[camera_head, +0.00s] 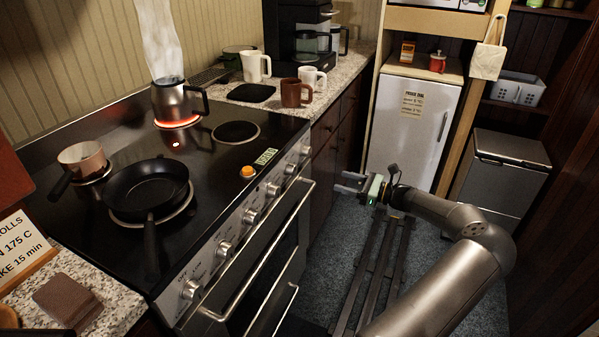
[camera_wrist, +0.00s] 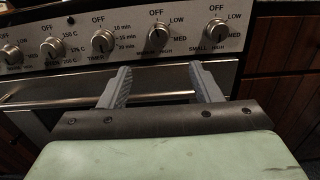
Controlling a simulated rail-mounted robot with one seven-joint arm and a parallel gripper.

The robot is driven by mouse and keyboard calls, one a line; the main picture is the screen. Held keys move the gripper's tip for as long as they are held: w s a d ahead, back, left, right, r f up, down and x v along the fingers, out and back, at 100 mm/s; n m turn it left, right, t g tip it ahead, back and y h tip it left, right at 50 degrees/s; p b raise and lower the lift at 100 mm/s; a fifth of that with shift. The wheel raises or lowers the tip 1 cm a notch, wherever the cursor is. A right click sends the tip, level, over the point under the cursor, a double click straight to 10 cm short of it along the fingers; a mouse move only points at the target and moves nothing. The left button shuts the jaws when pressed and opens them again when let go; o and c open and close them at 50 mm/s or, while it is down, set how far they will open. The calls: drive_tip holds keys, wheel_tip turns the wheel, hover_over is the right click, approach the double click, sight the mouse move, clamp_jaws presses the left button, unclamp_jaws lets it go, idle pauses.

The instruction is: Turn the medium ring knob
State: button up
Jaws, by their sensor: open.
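The medium ring knob (camera_wrist: 159,36) is a round silver knob on the stove's front panel, marked OFF, LOW, MED and HIGH. Its pointer setting is too small to read surely. In the head view it appears to be the second-farthest knob (camera_head: 290,168). My gripper (camera_wrist: 160,72) is open and empty, its two grey fingers apart and pointing at the panel. The knob shows above and between the fingertips, with a gap and no contact. In the head view my gripper (camera_head: 346,183) is in front of the stove, over the floor.
The small ring knob (camera_wrist: 217,29) is to the right and the timer knob (camera_wrist: 103,41) to the left. The oven handle (camera_head: 285,215) juts out below the panel. A steaming kettle (camera_head: 175,101) stands on a glowing ring. A black pan (camera_head: 148,187) sits nearer.

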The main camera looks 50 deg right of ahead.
sight(296, 169)
drive_tip(key=p+x, duration=0.1)
drive_tip(key=x, duration=1.5)
drive_tip(key=shift+w+a+f, duration=0.1)
drive_tip(key=shift+w+a, duration=0.1)
drive_tip(key=shift+w, duration=0.1)
drive_tip(key=c, duration=1)
